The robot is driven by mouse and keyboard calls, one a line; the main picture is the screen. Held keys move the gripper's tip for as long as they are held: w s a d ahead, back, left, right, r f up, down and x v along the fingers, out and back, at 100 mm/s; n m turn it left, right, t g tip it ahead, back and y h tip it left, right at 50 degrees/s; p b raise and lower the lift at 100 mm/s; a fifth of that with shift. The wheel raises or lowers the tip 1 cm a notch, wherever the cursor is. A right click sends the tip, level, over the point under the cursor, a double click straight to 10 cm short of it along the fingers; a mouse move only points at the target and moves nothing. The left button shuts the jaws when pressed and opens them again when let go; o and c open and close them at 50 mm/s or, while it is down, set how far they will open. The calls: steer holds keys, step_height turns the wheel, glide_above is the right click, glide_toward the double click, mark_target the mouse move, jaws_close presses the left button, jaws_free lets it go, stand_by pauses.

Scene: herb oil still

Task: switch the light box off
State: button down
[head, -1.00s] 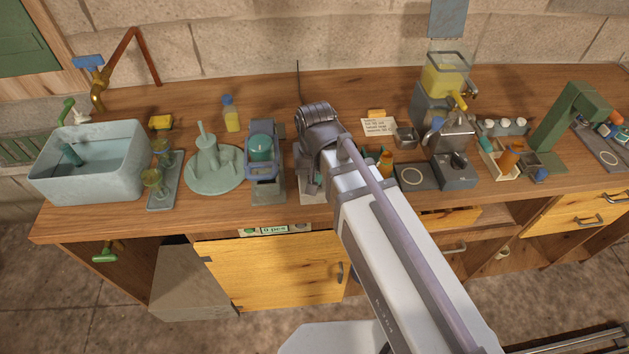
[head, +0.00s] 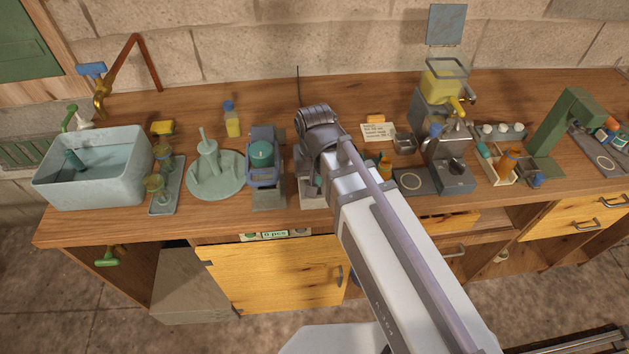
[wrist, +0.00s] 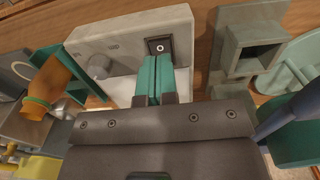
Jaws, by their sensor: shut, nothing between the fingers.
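The light box seems to be the pale grey box (wrist: 125,38) in the wrist view, with a round knob (wrist: 100,66) and a dark rocker switch (wrist: 160,46) marked 0. My gripper (wrist: 160,58) has its teal fingers shut together and empty, with the tips right at the lower edge of the switch. I cannot tell whether they touch it. In the head view, a pale part of the box (head: 311,203) shows beside my arm, which hides most of it and my fingers. Whether the box is lit is not clear.
In the head view, a blue-grey device (head: 262,172) is close on the left and a dark scale-like plate (head: 411,182) on the right.

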steer(key=shift+r+p, duration=2)
steer(key=shift+r, duration=0.4)
steer(key=shift+f, duration=0.1)
steer(key=s+d, duration=0.3)
steer(key=d, duration=1.1)
steer(key=shift+s+d+m, duration=0.15)
steer(key=shift+s+m, duration=0.25)
